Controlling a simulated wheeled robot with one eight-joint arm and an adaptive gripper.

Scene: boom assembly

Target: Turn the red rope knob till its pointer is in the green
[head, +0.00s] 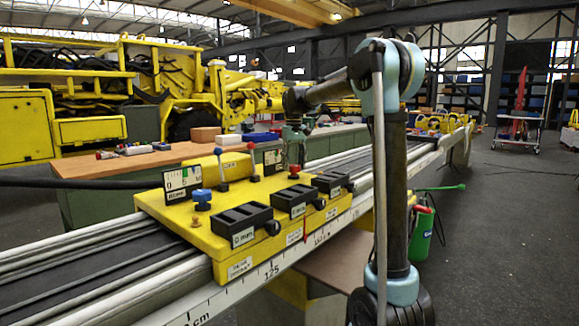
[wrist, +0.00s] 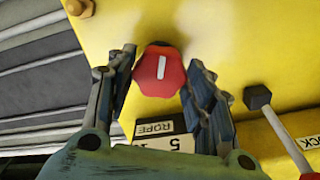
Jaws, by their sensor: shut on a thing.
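The red rope knob (wrist: 159,72) has a white mark on its face and sits on the yellow panel between my two fingers. In the head view the red knob (head: 294,171) is on the panel's far right part. My gripper (wrist: 160,85) comes down over the knob and is shut on it; the dark ribbed fingers stand on either side. The gauge marked ROPE (wrist: 166,131) shows a 5 beside the knob, but its green zone and pointer cannot be made out. In the head view my gripper (head: 294,153) is small above the knob.
A blue knob (head: 203,198) and a gauge with a green band (head: 182,182) stand on the panel's left. A blue-topped lever (head: 220,165) and a red-topped lever (head: 252,160) stand near the back. Black boxes (head: 238,226) line the front.

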